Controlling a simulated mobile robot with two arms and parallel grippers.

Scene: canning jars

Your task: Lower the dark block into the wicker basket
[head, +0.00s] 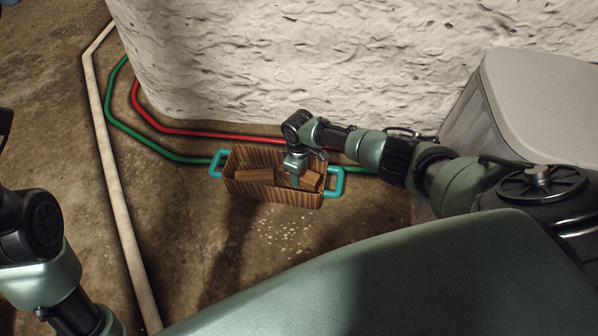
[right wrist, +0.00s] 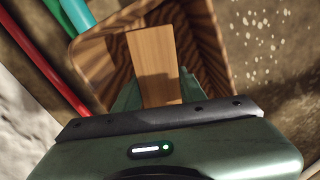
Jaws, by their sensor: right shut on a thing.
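The wicker basket (head: 272,193) stands on the floor near the wall, brown and ribbed, with a teal handle at each end. It fills much of the right wrist view (right wrist: 205,45). My right gripper (head: 293,181) is inside the basket's opening, toward its right half, pointing down. In the right wrist view its green fingers (right wrist: 157,95) are shut on a wooden block (right wrist: 153,58), which looks mid-brown with a shaded lower part. The block is within the basket's outline; whether it touches the bottom is hidden. My left gripper is out of view.
Another brown wooden piece (head: 255,176) lies in the basket's left half. Red (head: 220,134) and green (head: 150,143) pipes run behind the basket along the rough white wall (head: 300,60). A pale pipe (head: 108,165) crosses the floor at left. A grey bin-like box (head: 530,100) stands at right.

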